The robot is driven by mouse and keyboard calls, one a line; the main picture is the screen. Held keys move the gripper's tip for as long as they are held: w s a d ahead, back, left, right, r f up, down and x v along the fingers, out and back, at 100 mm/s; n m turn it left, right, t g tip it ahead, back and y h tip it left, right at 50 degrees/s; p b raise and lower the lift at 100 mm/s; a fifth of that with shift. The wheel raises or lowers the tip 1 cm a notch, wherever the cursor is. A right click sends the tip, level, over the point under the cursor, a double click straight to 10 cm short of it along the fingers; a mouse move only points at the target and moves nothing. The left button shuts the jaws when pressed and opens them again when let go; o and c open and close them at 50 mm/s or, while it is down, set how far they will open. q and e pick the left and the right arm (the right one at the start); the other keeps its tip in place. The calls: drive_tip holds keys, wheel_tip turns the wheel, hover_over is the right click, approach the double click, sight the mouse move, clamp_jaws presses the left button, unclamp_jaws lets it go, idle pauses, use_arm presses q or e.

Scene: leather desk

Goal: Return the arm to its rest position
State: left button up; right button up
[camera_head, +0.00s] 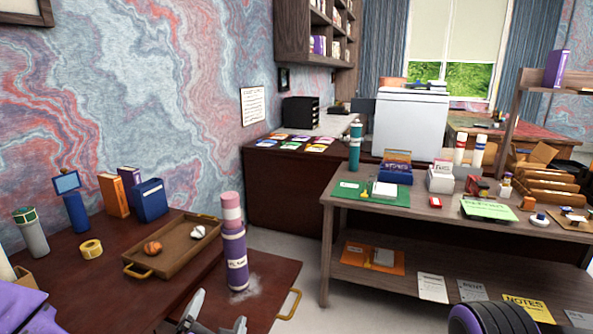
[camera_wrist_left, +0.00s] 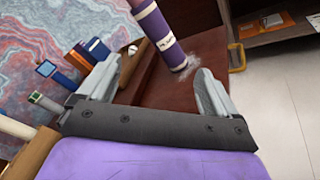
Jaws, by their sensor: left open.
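My left gripper (camera_head: 212,325) shows at the bottom of the head view, with its grey fingertips apart. In the left wrist view my left gripper (camera_wrist_left: 160,90) is open, with nothing between its fingers. A purple bottle with a pink top (camera_head: 236,255) stands upright on the dark desk (camera_head: 100,298), beyond the fingers and not touching them. The purple bottle also shows in the left wrist view (camera_wrist_left: 155,35), just past the fingertips. A pale powdery patch lies around its base. My right gripper is not in view; a dark ribbed part of mine shows at the lower right.
Yellow tape (camera_head: 91,248), an orange box (camera_head: 112,195) and a blue box (camera_head: 150,200) are further left. A cluttered grey table (camera_head: 345,200) stands to the right. Floor shows between desk and table.

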use_arm(q)
drive_tip(key=s+a+f+m+g, duration=0.3)
drive_tip(key=f+m, duration=0.4)
drive_tip(key=f, duration=0.2)
drive_tip(key=s+a+f+m+g, duration=0.2)
drive_tip(key=f+m+g, duration=0.1)
drive_tip(key=f+m, duration=0.55)
drive_tip(key=s+a+f+m+g+y, duration=0.1)
drive_tip(key=s+a+f+m+g, duration=0.1)
drive_tip(key=s+a+f, duration=0.3)
drive_tip(key=s+a+f+m+g+y, duration=0.1)
drive_tip(key=s+a+f+m+g, duration=0.2)
drive_tip(key=s+f, duration=0.9)
drive_tip(key=s+a+g, duration=0.2)
drive_tip(key=s, duration=0.1)
drive_tip(key=shift+a+m+g+y, duration=0.3)
drive_tip(key=shift+a+m+y, duration=0.05)
drive_tip(key=shift+y, duration=0.05)
drive_tip(key=shift+s, duration=0.1)
